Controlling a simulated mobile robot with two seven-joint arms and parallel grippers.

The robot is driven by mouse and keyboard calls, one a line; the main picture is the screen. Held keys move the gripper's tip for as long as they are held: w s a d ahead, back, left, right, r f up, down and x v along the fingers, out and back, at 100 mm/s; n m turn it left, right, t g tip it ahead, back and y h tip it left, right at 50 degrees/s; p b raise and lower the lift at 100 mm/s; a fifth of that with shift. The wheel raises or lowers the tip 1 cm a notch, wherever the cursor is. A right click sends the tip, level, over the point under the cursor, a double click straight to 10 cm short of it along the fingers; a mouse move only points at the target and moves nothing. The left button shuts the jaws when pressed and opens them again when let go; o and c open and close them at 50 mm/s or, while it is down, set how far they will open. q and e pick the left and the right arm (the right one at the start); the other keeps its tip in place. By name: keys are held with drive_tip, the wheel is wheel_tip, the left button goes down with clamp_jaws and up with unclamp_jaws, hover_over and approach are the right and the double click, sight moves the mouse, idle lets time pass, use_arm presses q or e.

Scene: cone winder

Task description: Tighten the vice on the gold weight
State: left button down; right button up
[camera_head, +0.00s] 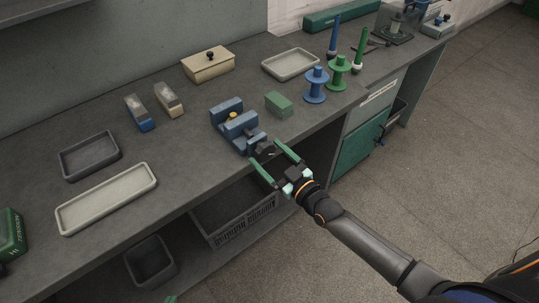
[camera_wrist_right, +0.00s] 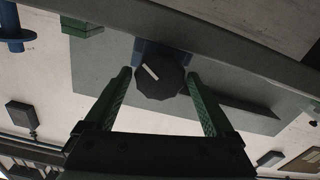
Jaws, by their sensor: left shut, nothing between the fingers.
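The blue vice (camera_head: 238,128) stands near the front edge of the bench. The gold weight (camera_head: 232,116) sits between its jaws, mostly hidden; I cannot tell whether both jaws touch it. The vice's dark round knob (camera_head: 264,148) faces the front edge; in the right wrist view the knob (camera_wrist_right: 160,84) has a pale mark slanting down to the right. My right gripper (camera_head: 265,151) is open, its green fingers on either side of the knob with narrow gaps visible. My left gripper (camera_head: 170,299) shows only a green tip at the bottom edge, away from the vice, shut and empty.
A green block (camera_head: 279,104) and blue spool (camera_head: 315,86) stand right of the vice. A pale long tray (camera_head: 107,198) and dark tray (camera_head: 89,155) lie left. A crate (camera_head: 235,212) sits under the bench. Bench space left of the vice is clear.

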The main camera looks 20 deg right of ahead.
drive_tip(key=c, duration=1.1)
drive_tip(key=shift+m, duration=1.3)
drive_tip(key=o, duration=1.3)
drive_tip(key=shift+o, duration=0.2)
drive_tip(key=v, duration=1.2)
drive_tip(key=shift+s, duration=0.25)
drive_tip(key=shift+d, duration=0.15)
